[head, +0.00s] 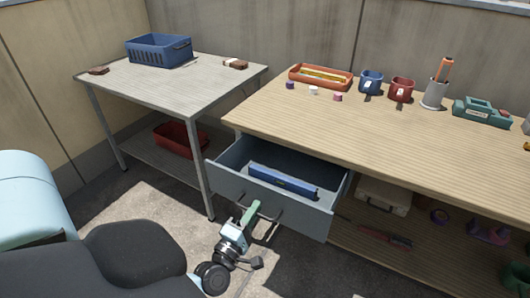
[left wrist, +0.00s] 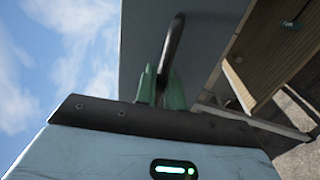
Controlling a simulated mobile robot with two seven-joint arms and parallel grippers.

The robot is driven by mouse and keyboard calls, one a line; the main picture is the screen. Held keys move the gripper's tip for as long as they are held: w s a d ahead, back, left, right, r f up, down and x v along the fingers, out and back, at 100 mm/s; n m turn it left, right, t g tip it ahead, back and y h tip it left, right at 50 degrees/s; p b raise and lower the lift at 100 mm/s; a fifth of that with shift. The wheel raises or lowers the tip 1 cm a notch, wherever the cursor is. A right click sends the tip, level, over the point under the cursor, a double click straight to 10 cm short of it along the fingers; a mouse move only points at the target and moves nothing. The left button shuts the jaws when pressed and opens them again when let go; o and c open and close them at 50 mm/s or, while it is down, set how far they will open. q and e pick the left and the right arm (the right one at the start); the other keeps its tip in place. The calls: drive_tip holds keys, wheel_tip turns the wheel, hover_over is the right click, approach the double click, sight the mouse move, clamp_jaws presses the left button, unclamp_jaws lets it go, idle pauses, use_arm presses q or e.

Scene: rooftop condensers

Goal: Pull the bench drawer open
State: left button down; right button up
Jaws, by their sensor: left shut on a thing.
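The bench drawer (head: 222,182) is a grey-blue box under the left end of the wooden bench (head: 400,130), and it stands open. A long blue object (head: 283,181) lies inside it. My left gripper (head: 250,213) is at the drawer front with its green fingers shut on the dark bar handle (head: 268,214). In the left wrist view, the handle (left wrist: 174,45) rises from between the green fingers (left wrist: 162,88), against the drawer's front panel (left wrist: 140,45). My right gripper does not show.
A grey metal table (head: 170,90) with a blue basket (head: 158,50) stands left of the drawer. A red bin (head: 180,140) sits on its lower shelf. The bench top holds a red tray (head: 320,77), mugs and a pen cup (head: 434,95). Bare floor lies before the drawer.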

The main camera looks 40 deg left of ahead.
use_arm(q)
drive_tip(key=v, duration=0.3)
drive_tip(key=r+v, duration=0.1)
drive_tip(key=v, duration=0.1)
drive_tip(key=shift+s+d+f+p, duration=0.1)
drive_tip(key=shift+s+d+p, duration=0.05)
drive_tip(key=shift+s+p, duration=0.25)
drive_tip(key=c, duration=1.6)
unclamp_jaws()
drive_tip(key=shift+v, duration=3.9)
